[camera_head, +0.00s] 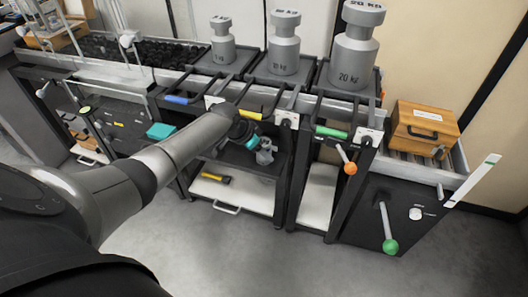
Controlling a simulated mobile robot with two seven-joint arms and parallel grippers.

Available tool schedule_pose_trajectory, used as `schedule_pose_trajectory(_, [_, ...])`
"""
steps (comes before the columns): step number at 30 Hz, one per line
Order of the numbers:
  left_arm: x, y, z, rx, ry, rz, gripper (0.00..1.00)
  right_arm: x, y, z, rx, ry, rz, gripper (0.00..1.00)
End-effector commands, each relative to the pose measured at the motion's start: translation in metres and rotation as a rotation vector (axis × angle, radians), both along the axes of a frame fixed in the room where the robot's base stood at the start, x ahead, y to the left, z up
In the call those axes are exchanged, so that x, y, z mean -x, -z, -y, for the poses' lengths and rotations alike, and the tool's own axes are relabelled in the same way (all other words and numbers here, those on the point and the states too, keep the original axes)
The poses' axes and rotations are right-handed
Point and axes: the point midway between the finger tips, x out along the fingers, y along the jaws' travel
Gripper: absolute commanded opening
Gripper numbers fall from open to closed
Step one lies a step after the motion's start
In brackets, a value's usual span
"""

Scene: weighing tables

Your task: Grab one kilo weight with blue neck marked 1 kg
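My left arm reaches in from the lower left, and its gripper (265,155) is in front of the dark shelf of the middle table. The gripper is small and seen from behind, so I cannot tell whether its fingers are open or shut. A teal patch shows at the wrist; I cannot tell whether it belongs to the gripper or to a weight. No weight clearly marked 1 kg with a blue neck can be made out. A small grey weight (223,52), a middle weight (284,54) and a large weight marked 20 kg (351,62) stand on the tables. My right gripper is not in view.
A wooden box (424,131) sits on the roller table at the right. Levers with an orange knob (350,168) and a green knob (391,247) stick out in front. A teal box (160,131) lies at the left. The grey floor (270,255) is clear.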

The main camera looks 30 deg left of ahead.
Motion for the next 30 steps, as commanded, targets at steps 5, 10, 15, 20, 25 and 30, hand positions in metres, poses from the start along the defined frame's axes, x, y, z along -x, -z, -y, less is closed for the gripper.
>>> schedule_pose_trajectory(5, [0.0004,0.0003,-0.0001,0.0,0.0,-0.001,0.0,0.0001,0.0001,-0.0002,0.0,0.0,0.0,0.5])
schedule_pose_trajectory(10, [0.0004,0.0003,0.0,0.0,0.0,-0.001,0.0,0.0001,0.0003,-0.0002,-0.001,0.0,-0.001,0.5])
schedule_pose_trajectory(15, [-0.0026,-0.0034,-0.0003,0.001,-0.001,0.009,0.0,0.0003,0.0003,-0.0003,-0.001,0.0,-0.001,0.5])
schedule_pose_trajectory(20, [-0.0025,-0.0032,-0.0004,0.001,-0.001,0.008,0.0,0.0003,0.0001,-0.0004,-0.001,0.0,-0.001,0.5])
schedule_pose_trajectory(25, [-0.0012,-0.0044,-0.0009,0.0,-0.001,0.008,0.0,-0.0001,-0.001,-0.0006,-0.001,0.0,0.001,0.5])
schedule_pose_trajectory(30, [0.0018,-0.0083,-0.0022,0.0,-0.001,0.008,0.0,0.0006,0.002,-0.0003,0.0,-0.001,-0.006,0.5])
